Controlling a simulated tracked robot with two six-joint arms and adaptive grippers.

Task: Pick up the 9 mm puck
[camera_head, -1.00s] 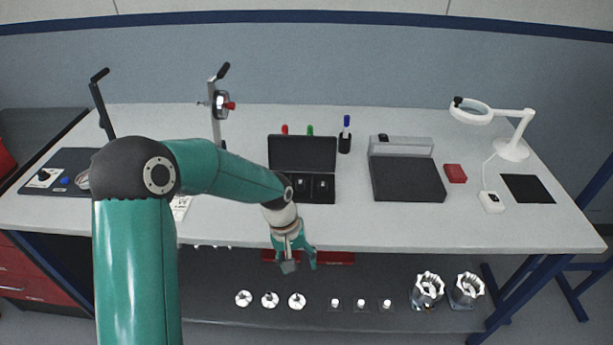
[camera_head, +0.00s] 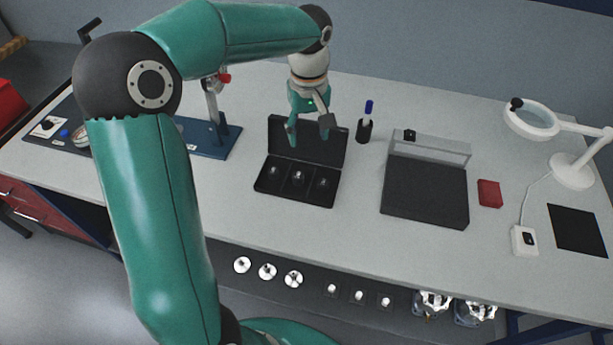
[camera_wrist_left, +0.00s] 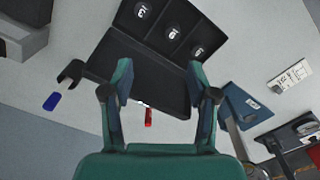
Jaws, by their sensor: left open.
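An open black case (camera_head: 285,196) stands on the bench with its lid (camera_head: 334,152) raised at the back. It has three compartments in a row, each with a small round puck: left (camera_head: 273,170), middle (camera_head: 298,175) and right (camera_head: 322,183). The case also shows in the left wrist view (camera_wrist_left: 186,43), with white number marks on the pucks. I cannot read these surely, so I cannot tell which is the 9 mm puck. My left gripper (camera_head: 310,126) is open and empty, in front of the raised lid and above the compartments. My right gripper is not in view.
A pen cup (camera_head: 364,131) stands right of the lid. Further right are a dark-topped box (camera_head: 425,192), a red block (camera_head: 489,193) and a magnifier lamp (camera_head: 572,170). A blue-based stand (camera_head: 212,140) is left of the case. The bench in front is clear.

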